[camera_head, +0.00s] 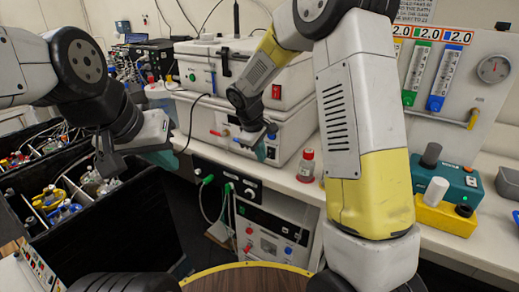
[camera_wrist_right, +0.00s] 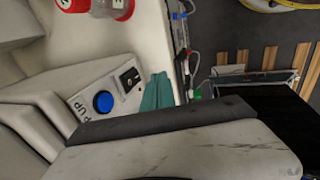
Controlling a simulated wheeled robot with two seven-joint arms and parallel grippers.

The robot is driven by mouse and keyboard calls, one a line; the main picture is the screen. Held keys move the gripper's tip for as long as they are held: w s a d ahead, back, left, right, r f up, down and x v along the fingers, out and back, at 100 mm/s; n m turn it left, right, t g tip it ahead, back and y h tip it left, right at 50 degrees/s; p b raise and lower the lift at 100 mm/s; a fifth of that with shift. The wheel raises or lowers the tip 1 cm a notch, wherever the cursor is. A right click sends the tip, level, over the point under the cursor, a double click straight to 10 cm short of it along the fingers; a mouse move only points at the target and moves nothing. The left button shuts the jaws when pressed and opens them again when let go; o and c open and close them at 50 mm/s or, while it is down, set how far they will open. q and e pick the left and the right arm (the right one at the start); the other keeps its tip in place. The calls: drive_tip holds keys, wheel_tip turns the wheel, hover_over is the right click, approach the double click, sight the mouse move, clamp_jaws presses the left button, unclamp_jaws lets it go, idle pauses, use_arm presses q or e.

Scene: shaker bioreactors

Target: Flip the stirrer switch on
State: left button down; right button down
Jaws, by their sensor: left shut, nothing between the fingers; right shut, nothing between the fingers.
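My right gripper (camera_head: 262,151) is shut and empty, with its teal fingertips at the front of the lower white bioreactor unit (camera_head: 290,133). In the right wrist view the teal fingers (camera_wrist_right: 157,93) are together beside a small panel (camera_wrist_right: 118,88). That panel carries a black switch (camera_wrist_right: 131,77) and a round blue button (camera_wrist_right: 103,101) with a partly readable label. The fingertips are close to the black switch; I cannot tell whether they touch it, which way it is set, or whether it is the stirrer switch. My left gripper (camera_head: 108,162) is shut and empty over the dark bin at the left.
A red-capped bottle (camera_head: 306,166) stands on the white bench right of the gripper. Dark bins (camera_head: 110,222) with cables fill the left. Cables hang below the bench.

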sight(270, 153)
drive_tip(key=v, duration=0.9)
drive_tip(key=shift+r, duration=0.35)
drive_tip(key=shift+w, duration=0.1)
drive_tip(key=shift+a+f, duration=0.15)
drive_tip(key=shift+f, duration=0.6)
drive_tip(key=shift+f, duration=0.1)
drive_tip(key=x, duration=1)
drive_tip(key=shift+f, duration=0.15)
drive_tip(key=shift+w+d, duration=0.9)
drive_tip(key=shift+w, duration=0.05)
drive_tip(key=shift+w+d, duration=0.3)
drive_tip(key=shift+w, duration=0.15)
